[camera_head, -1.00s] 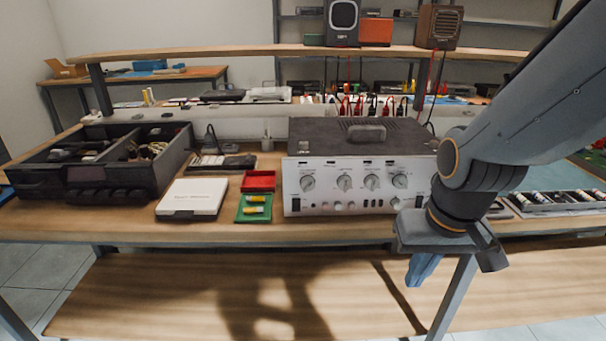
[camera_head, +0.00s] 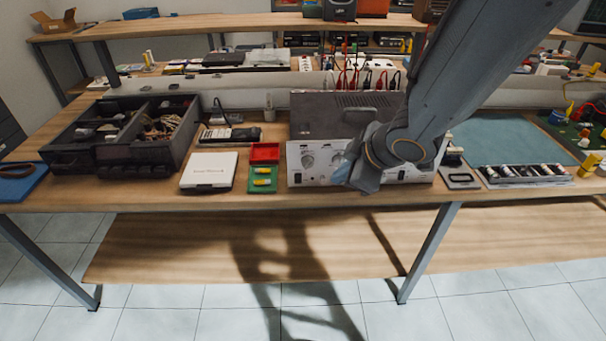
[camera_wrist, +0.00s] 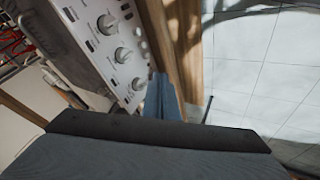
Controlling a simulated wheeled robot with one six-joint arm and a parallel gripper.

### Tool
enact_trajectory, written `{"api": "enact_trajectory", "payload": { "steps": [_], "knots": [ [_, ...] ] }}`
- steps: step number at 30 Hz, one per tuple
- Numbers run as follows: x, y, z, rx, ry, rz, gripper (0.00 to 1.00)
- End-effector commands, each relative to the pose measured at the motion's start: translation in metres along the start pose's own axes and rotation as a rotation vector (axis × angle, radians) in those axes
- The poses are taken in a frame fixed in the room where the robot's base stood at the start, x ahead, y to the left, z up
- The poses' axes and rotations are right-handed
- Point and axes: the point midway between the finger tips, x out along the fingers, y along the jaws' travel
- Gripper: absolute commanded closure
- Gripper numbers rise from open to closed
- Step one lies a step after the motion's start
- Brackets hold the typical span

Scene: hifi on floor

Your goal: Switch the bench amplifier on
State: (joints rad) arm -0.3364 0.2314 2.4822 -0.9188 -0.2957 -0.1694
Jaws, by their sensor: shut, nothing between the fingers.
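The bench amplifier (camera_head: 312,177) stands on the workbench, with a dark vented top and a pale front panel with round knobs. A small dark switch-like part (camera_head: 298,178) shows at the panel's lower left; its state is too small to tell. My gripper (camera_head: 352,166) is shut and empty, in front of the panel's middle, hiding several knobs. In the wrist view the panel (camera_wrist: 112,50) lies tilted at upper left, and my shut blue fingertips (camera_wrist: 161,88) are close by its lower edge. I cannot tell whether they touch it.
Left of the amplifier are a red tray (camera_head: 265,152), a green tray (camera_head: 254,187), a white box (camera_head: 209,170) and a black divided bin (camera_head: 110,160). A tray of small parts (camera_head: 525,176) lies at right. A shelf (camera_head: 240,24) runs behind.

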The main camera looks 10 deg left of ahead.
Motion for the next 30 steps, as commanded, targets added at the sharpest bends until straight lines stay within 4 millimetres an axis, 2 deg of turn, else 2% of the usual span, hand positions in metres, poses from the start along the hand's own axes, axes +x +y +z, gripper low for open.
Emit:
{"api": "enact_trajectory", "payload": {
  "steps": [1,3,6,15,19,23,30],
  "knots": [
    [0.005,-0.010,-0.014,-0.063,0.037,-0.024,1.00],
    [0.009,-0.019,-0.026,-0.123,0.074,-0.047,1.00],
    [0.011,-0.025,-0.034,-0.165,0.100,-0.062,1.00],
    [0.011,-0.025,-0.035,-0.168,0.102,-0.062,1.00],
    [0.017,-0.026,-0.035,-0.168,0.102,-0.063,1.00],
    [0.034,-0.027,-0.036,-0.166,0.101,-0.064,1.00],
    [0.077,-0.030,-0.040,-0.165,0.100,-0.065,1.00]
  ]
}}
